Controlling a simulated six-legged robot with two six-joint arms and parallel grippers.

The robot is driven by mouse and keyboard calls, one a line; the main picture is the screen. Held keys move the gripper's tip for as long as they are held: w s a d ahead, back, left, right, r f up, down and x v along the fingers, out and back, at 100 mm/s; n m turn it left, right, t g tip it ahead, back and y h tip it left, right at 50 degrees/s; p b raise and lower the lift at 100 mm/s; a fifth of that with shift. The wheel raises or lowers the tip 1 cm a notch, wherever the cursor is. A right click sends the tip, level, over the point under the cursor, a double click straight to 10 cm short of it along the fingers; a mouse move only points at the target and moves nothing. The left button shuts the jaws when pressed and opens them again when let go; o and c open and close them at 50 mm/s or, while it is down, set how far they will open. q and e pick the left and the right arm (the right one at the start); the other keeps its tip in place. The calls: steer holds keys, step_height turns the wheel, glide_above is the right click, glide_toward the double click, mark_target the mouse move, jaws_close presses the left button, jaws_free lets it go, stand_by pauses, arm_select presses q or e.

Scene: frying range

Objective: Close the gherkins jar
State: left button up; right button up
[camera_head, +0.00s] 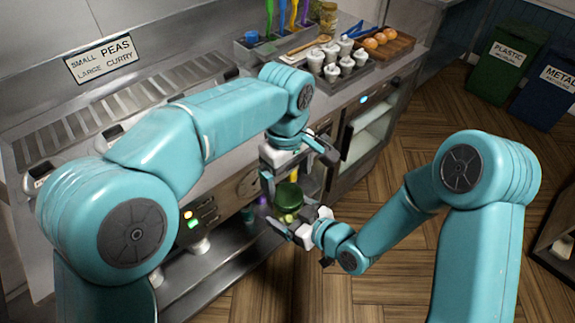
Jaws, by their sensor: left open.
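The gherkins jar (287,217) shows as a small patch of yellow-green glass low in the middle, in front of the range. A dark green lid (289,195) sits over its top; whether it is screwed tight cannot be told. My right gripper (293,219) comes in from the right, with its fingers around the jar's body, and holds it up in the air. My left gripper (294,172) is above the lid, pointing down, with its fingers spread apart on either side. Much of the jar is hidden by the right gripper's fingers.
The range front (240,190) with knobs and lights is close on the left.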

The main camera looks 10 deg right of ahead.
mark_target(288, 195)
arm_select(q)
steer(key=shift+f, duration=2.7)
steer(key=c, duration=1.1)
steer(key=m, duration=0.6)
steer(key=shift+d+m, duration=0.1)
steer(key=shift+m, duration=0.2)
steer(key=o, duration=1.2)
steer(key=shift+r, duration=2.25)
